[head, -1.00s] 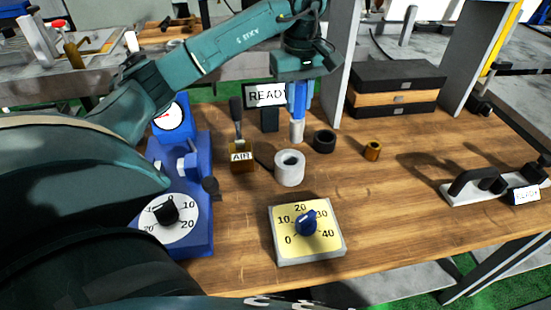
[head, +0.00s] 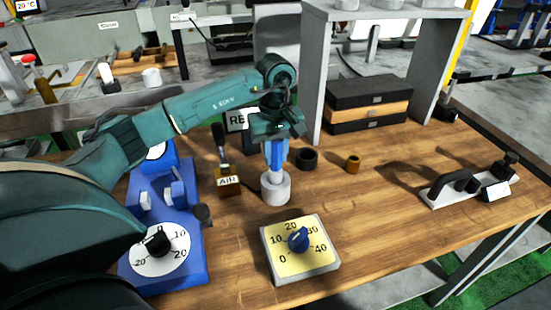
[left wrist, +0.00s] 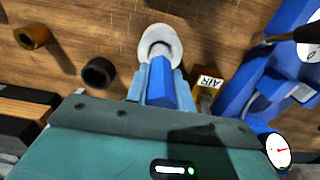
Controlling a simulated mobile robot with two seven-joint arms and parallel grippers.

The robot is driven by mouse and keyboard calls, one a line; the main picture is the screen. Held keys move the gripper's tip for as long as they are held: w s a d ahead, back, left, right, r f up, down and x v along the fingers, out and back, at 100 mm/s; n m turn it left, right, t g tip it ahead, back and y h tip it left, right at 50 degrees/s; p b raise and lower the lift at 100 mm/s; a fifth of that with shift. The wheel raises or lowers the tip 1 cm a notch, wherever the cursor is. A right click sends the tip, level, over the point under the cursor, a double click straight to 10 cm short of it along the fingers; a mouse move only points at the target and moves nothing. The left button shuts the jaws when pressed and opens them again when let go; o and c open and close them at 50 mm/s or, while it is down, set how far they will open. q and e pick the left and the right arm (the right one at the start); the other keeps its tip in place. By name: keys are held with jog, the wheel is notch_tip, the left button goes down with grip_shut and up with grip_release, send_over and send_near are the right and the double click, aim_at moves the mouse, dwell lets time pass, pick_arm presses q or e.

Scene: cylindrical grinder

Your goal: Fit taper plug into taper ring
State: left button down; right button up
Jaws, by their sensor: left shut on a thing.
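The taper plug (head: 275,174) has a blue handle and a pale grey lower end. My left gripper (head: 275,150) is shut on the handle and holds the plug upright, pointing down. The taper ring (head: 275,190) is a light grey cylinder standing on the wooden bench. The plug's lower end overlaps the ring's mouth in the head view. In the left wrist view the plug (left wrist: 160,82) also lines up with the ring (left wrist: 174,36). I cannot tell how deep the tip sits. My right gripper is not in view.
A black ring (head: 307,159) and a brass bushing (head: 353,163) stand to the right. The AIR block (head: 228,183) and blue gauge stand (head: 190,255) are at left. A yellow dial box (head: 298,262) lies in front. The bench right of it is clear.

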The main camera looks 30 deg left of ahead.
pick_arm(q)
notch_tip(320, 180, down, 2)
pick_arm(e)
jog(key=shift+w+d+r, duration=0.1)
pick_arm(q)
jog(key=shift+f, duration=0.2)
jog(key=c, duration=1.2)
grip_release()
jog(key=shift+r, duration=0.55)
notch_tip(320, 180, up, 11)
jog(key=shift+r+b, duration=0.15)
jog(key=shift+b, duration=0.4)
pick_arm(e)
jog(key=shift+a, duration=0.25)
